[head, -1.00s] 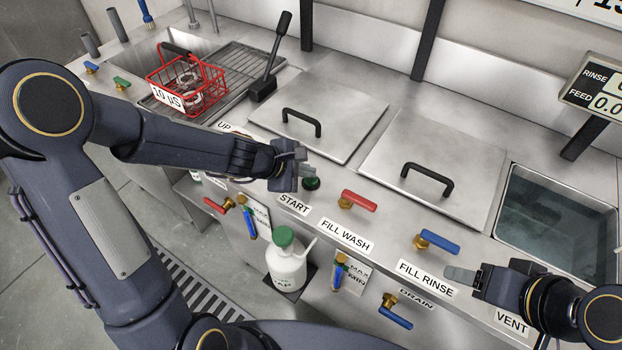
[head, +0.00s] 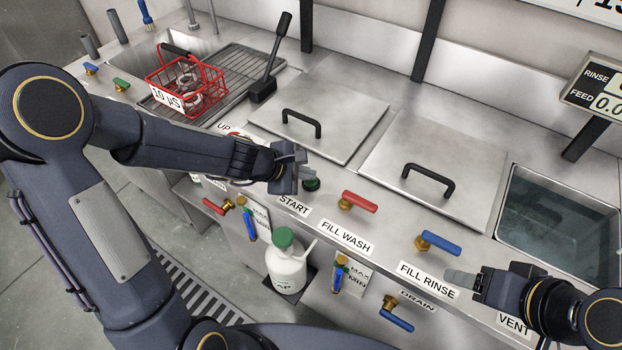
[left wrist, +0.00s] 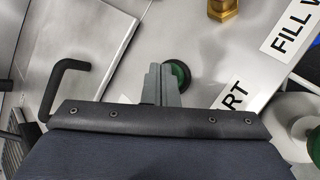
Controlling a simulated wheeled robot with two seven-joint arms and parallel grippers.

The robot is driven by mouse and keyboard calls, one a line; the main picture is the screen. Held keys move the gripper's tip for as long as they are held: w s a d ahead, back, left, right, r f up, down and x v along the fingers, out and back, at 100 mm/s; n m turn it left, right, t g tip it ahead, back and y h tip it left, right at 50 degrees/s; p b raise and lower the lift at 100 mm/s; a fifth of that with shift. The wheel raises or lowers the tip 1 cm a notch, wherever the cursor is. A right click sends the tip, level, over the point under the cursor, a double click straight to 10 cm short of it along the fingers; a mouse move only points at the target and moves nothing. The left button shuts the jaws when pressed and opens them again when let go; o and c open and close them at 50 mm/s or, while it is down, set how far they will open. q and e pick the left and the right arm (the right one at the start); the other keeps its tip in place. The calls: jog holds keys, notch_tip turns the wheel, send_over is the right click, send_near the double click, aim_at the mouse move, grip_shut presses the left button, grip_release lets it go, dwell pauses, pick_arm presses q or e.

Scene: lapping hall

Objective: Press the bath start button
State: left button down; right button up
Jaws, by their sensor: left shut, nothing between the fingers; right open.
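The start button is a round green button with a black collar (head: 311,184) on the steel counter, above the START label (head: 294,205). It also shows in the left wrist view (left wrist: 180,74), partly hidden behind my fingers. My left gripper (head: 304,173) is shut and empty, with its fingertips right beside the button in the picture. In the left wrist view the shut fingers (left wrist: 160,80) overlap the button's left side. I cannot tell whether they touch it. My right gripper (head: 464,279) is open and empty near the FILL RINSE label.
Red (head: 360,201) and blue (head: 438,242) valve handles stand right of the button. Two lidded baths have black handles (head: 301,122). A red wire basket (head: 186,84) stands on the rack at the back left. A white bottle (head: 287,264) stands below the counter. An open water bath (head: 560,225) is at right.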

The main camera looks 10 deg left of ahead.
aim_at(306, 182)
pick_arm(q)
jog(key=shift+f, duration=0.2)
jog(key=shift+r, duration=0.1)
jog(key=shift+r+p, duration=0.7)
jog(key=shift+r, duration=0.15)
notch_tip(306, 182, up, 5)
jog(key=p, duration=0.4)
jog(key=shift+r+p, duration=0.1)
jog(key=shift+p, duration=0.3)
dwell(0.3)
dwell(0.4)
